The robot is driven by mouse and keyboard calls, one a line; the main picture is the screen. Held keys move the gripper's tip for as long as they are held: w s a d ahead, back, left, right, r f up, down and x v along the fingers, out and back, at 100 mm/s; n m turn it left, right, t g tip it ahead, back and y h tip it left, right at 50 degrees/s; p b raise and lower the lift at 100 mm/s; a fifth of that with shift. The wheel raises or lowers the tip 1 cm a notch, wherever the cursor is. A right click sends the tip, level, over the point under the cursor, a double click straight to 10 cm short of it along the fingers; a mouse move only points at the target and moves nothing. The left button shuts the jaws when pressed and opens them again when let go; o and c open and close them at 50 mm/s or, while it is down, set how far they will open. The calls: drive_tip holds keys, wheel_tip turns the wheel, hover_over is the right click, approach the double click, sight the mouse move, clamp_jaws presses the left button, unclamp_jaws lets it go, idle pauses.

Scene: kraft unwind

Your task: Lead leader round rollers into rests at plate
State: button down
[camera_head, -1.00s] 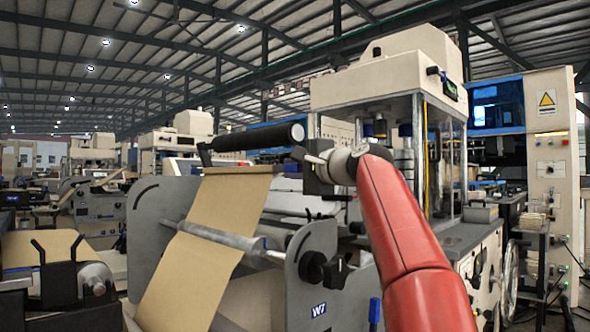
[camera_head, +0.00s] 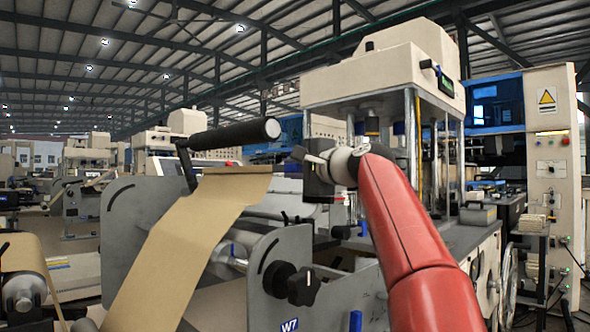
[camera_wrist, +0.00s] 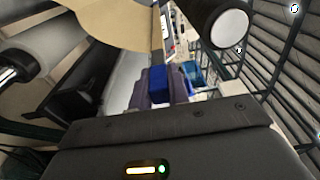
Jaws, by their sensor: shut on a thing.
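The leader is a tan kraft web (camera_head: 185,240) that slants up from the lower left to a dark-edged top end beside my gripper (camera_head: 302,157). My gripper is shut on that end; the fingertip contact is not clear. In the wrist view the web (camera_wrist: 115,20) ends at a dark strip (camera_wrist: 157,28). A metal roller (camera_head: 228,255) passes behind the web between grey side plates. A black roller (camera_head: 235,134) with a pale end cap stands above the web end, and its end shows close in the wrist view (camera_wrist: 229,30). The rests cannot be made out.
The near grey side plate (camera_head: 262,290), marked W7, carries a black star knob (camera_head: 302,287). A cream press (camera_head: 385,75) with upright columns stands behind my arm, with a grey table (camera_head: 440,238) below. A control cabinet (camera_head: 552,170) is at the right.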

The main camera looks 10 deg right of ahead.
wheel_tip(320, 180, down, 6)
drive_tip(key=w+d+b, duration=0.1)
drive_tip(key=d+b, duration=0.1)
drive_tip(key=b, duration=0.2)
drive_tip(key=shift+w, duration=0.25)
drive_tip(key=shift+f, duration=0.1)
idle(0.5)
drive_tip(key=shift+f+b, duration=1.2)
drive_tip(key=shift+b, duration=0.05)
drive_tip(key=shift+d+f+b, duration=0.1)
drive_tip(key=shift+f+b, duration=1.15)
drive_tip(key=shift+f, duration=0.6)
drive_tip(key=c, duration=1.3)
unclamp_jaws()
